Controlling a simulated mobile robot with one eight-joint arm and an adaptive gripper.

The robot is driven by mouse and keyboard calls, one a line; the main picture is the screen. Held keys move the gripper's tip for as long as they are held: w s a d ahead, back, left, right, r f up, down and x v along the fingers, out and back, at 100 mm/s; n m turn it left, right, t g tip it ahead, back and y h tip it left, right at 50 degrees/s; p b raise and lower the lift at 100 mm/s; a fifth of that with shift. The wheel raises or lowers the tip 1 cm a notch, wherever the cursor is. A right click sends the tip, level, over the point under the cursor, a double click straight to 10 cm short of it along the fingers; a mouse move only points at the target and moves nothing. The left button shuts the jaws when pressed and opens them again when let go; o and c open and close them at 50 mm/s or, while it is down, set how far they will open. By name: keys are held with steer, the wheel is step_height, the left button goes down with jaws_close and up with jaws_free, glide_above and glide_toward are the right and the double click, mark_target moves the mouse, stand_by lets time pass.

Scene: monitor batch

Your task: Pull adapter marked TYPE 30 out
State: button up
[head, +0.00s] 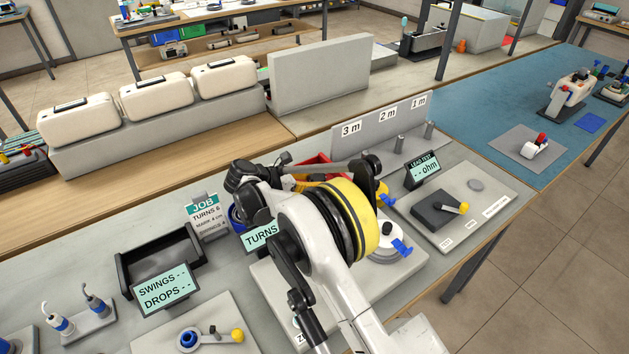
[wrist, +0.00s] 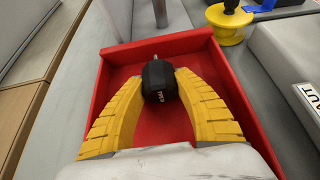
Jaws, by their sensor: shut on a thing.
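A black adapter (wrist: 159,84) with small white lettering and a metal pin at its far end is in the wrist view. The lettering is too small to read surely. My gripper (wrist: 160,88) has its two yellow ribbed fingers closed on the adapter's sides. The adapter is over the floor of a red tray (wrist: 98,98); I cannot tell whether it touches the floor. In the head view, only part of the red tray (head: 318,159) shows behind my arm, and the adapter is hidden.
A yellow round part (wrist: 229,22) stands beyond the tray at the right. A LEAD TEST display (head: 423,169) and a grey plate (head: 478,207) are right of my arm. A black open bin (head: 160,257) and a SWINGS/DROPS display (head: 165,289) are left.

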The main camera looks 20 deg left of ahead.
steer(key=shift+f, duration=0.2)
steer(key=o, duration=1.2)
steer(key=v, duration=1.2)
